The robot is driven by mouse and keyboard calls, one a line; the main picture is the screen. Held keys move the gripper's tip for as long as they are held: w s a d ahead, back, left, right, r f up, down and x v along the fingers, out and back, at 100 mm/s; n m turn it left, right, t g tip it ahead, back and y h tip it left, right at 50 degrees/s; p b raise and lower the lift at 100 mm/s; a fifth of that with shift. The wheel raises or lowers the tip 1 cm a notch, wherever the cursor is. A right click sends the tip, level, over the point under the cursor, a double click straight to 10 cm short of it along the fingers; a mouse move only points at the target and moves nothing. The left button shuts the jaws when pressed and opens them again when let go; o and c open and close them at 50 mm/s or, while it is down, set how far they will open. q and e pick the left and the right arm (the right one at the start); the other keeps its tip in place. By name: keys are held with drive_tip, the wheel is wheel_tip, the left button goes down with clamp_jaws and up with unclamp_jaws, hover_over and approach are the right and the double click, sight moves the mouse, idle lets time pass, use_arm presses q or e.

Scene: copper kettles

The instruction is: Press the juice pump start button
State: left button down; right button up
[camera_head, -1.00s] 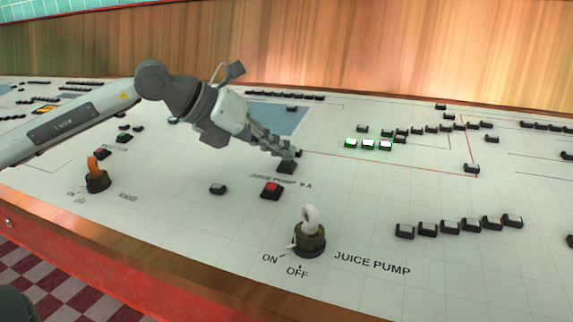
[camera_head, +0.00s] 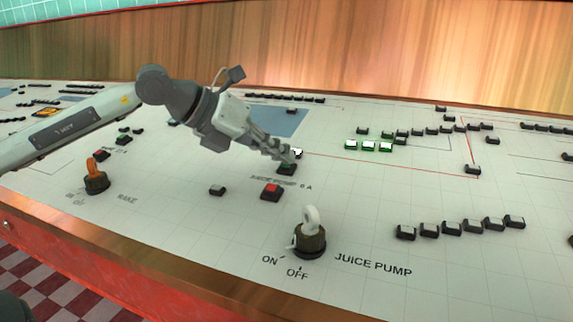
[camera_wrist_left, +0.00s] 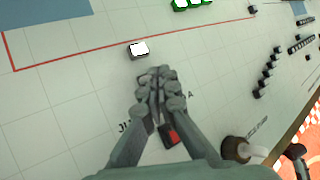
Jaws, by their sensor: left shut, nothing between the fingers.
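The juice pump's dark green button (camera_head: 287,169) sits on the white panel behind a red button (camera_head: 271,192), with a partly legible JUICE PUMP label between them. My left gripper (camera_head: 290,158) is shut and empty, its fingertips at the green button's top. Whether they touch or press it I cannot tell. In the left wrist view the shut fingers (camera_wrist_left: 160,73) hide the green button, while the red button (camera_wrist_left: 174,136) shows between them. A small white-lit block (camera_head: 297,153) lies just beyond the fingertips; it also shows in the left wrist view (camera_wrist_left: 139,49). My right gripper is out of view.
A JUICE PUMP key switch (camera_head: 310,241) with a pale ring handle stands up nearer the front edge. An orange-handled switch (camera_head: 96,178) stands at left. Three green-edged lit blocks (camera_head: 368,146) and a row of dark-based buttons (camera_head: 452,228) lie right. A wooden backboard (camera_head: 380,50) rises behind.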

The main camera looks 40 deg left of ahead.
use_arm(q)
drive_tip(key=shift+s+r+p, duration=0.15)
drive_tip(key=shift+r+p, duration=0.25)
drive_tip(key=shift+r, duration=0.35)
drive_tip(key=r+p, duration=0.2)
drive_tip(key=r, duration=0.1)
drive_tip(key=s+r+p, duration=0.1)
drive_tip(key=r, duration=0.1)
drive_tip(key=shift+d, duration=0.15)
drive_tip(key=shift+f, duration=0.1)
idle(0.7)
